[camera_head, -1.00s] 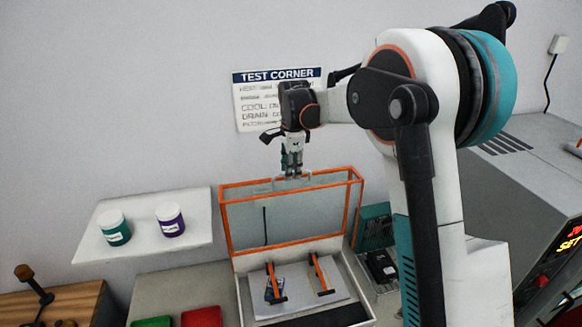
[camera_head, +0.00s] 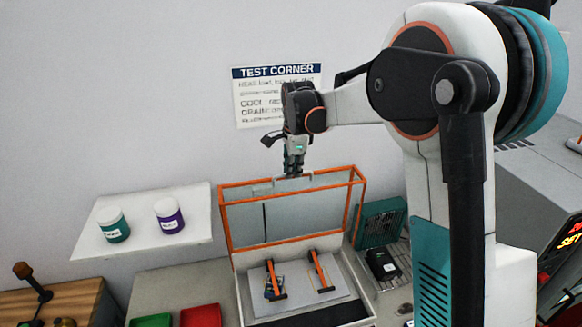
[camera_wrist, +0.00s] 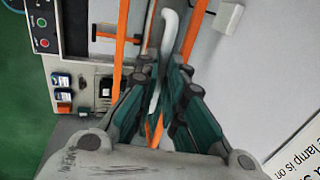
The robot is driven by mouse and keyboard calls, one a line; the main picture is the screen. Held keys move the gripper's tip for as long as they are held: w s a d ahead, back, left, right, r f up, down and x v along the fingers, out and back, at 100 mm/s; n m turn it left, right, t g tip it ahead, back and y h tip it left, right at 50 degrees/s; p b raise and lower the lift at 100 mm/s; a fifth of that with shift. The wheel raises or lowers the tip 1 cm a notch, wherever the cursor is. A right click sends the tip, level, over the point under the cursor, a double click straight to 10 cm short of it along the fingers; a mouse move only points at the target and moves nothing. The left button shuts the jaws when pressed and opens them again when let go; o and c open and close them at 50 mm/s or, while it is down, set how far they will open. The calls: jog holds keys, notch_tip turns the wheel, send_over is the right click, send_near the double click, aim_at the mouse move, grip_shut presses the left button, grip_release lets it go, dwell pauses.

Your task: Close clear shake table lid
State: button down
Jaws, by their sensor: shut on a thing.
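The clear shake table lid (camera_head: 285,217) has an orange frame and stands raised at the back of the shake table, tilted up against the wall side. The white shake table (camera_head: 243,297) lies below it with its plate (camera_head: 298,291) and two orange clamps uncovered. My gripper (camera_head: 293,174) is at the lid's top edge, shut on the pale lid handle. In the wrist view the fingers (camera_wrist: 165,88) close around the light curved handle (camera_wrist: 168,32), with an orange frame bar (camera_wrist: 121,45) beside it.
A white shelf (camera_head: 100,245) with two labelled jars stands left. Green and red trays (camera_head: 201,316) lie at the front left. A dark green open case (camera_head: 380,222) and a black device (camera_head: 382,264) sit right of the shake table. A grey machine stands far right.

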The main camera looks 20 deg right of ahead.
jog(key=s+f+t+b, duration=0.4)
jog(key=s+b, duration=0.1)
jog(key=s, duration=0.8)
jog(key=s+f+t+b, duration=0.2)
jog(key=s+f+b, duration=0.7)
jog(key=f, duration=0.3)
jog(key=s+f+t+b, duration=0.2)
jog(key=s+f+b, duration=0.8)
jog(key=f+b, duration=0.1)
jog(key=shift+f+t, duration=0.4)
jog(key=shift+f, duration=0.15)
jog(key=c, duration=2.2)
grip_release()
jog(key=shift+s, duration=0.3)
jog(key=shift+c, duration=0.2)
jog(key=o, duration=0.4)
jog(key=shift+w+r, duration=0.1)
jog(key=shift+r, duration=0.05)
jog(key=shift+o, duration=0.8)
jog(key=shift+w, duration=0.2)
jog(key=shift+s, duration=0.1)
jog(key=shift+r, duration=0.15)
